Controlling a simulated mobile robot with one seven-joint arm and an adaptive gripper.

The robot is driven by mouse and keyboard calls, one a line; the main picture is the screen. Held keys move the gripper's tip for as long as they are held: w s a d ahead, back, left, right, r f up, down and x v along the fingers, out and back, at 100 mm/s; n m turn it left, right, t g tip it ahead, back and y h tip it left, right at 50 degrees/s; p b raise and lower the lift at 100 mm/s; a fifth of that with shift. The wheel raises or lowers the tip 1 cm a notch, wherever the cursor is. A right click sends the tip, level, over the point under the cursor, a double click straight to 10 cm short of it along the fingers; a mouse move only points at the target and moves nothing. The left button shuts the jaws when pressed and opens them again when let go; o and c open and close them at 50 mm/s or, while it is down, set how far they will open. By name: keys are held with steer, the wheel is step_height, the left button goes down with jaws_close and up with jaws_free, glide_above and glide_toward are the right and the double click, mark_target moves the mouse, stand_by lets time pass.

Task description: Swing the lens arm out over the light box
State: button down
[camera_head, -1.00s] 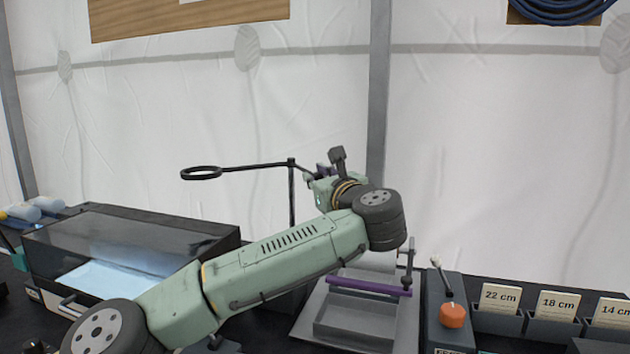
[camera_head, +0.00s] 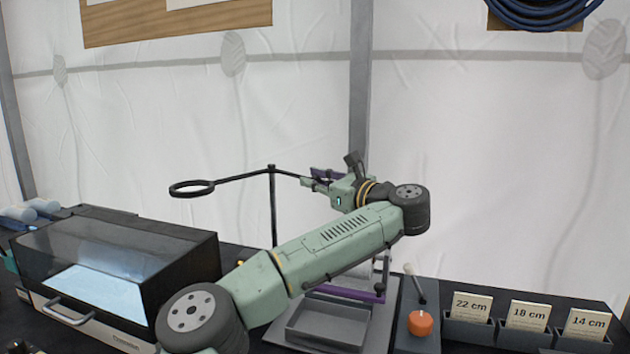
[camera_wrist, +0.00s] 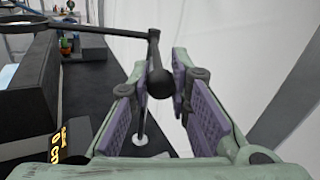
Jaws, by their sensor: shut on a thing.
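The lens arm is a thin black bar (camera_head: 232,178) with a lens ring (camera_head: 191,188) at its left end, carried on a black upright post (camera_head: 273,215). My gripper (camera_head: 314,180) is at the bar's right end, past the post. In the wrist view, its purple pads (camera_wrist: 170,85) are closed around the black ball knob (camera_wrist: 159,84) on that end. The light box (camera_head: 170,240) stands lower left, with a glowing pale panel (camera_head: 95,292) under a clear cover. In the picture the ring is above the box's back right part; its depth over the panel is hard to tell.
A grey tray (camera_head: 325,325) with a purple bar, an orange knob (camera_head: 421,323) and card holders labelled 22, 18 and 14 cm (camera_head: 527,316) stand at the right. My forearm hides part of the table between box and tray. A white tent wall is behind.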

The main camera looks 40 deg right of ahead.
steer(key=c, duration=1.5)
jaws_free()
steer(key=shift+o, duration=0.2)
steer(key=shift+r, duration=0.1)
step_height(320, 180, up, 10)
steer(key=shift+f, duration=0.1)
